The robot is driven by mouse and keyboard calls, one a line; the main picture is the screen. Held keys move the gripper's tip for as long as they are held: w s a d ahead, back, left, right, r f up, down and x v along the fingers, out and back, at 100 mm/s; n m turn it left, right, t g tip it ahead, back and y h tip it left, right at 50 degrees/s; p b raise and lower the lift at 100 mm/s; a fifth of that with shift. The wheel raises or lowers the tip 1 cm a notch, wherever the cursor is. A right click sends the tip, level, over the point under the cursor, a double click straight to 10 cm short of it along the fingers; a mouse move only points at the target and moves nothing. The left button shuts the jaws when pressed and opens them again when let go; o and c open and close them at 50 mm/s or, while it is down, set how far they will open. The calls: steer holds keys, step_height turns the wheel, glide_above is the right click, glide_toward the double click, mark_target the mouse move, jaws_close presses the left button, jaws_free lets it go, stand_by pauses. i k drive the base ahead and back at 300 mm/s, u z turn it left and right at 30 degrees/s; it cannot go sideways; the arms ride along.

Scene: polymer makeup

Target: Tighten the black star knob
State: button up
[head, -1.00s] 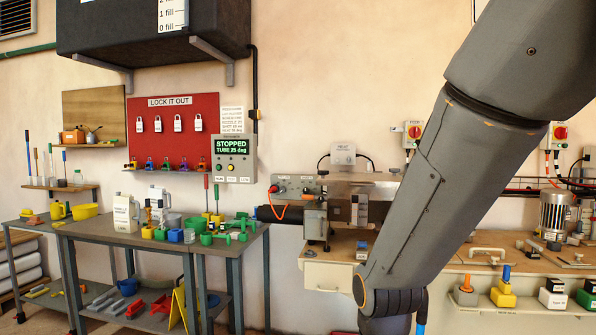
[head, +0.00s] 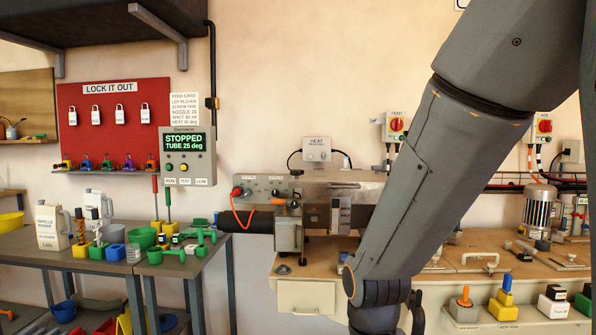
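I cannot pick out the black star knob for certain. A steel machine (head: 312,196) with a black tube (head: 248,221) on its left end sits on the wooden bench in the middle. A small dark round piece (head: 282,269) lies on the bench below it; I cannot tell if it is the knob. My grey arm comes down from the upper right and hides the machine's right side. My gripper is out of view below the bottom edge.
A grey table (head: 105,263) with a white jug (head: 52,226) and green, blue and yellow parts stands at the left. A control box (head: 188,154) reads STOPPED, TUBE 25 deg. A motor (head: 539,208) and small blocks are on the right bench (head: 468,262).

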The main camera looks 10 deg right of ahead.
mark_target(296, 173)
steer(key=u, duration=0.2)
steer(key=k, duration=0.4)
steer(key=z, duration=0.9)
steer(key=i, duration=1)
steer(key=u, duration=0.85)
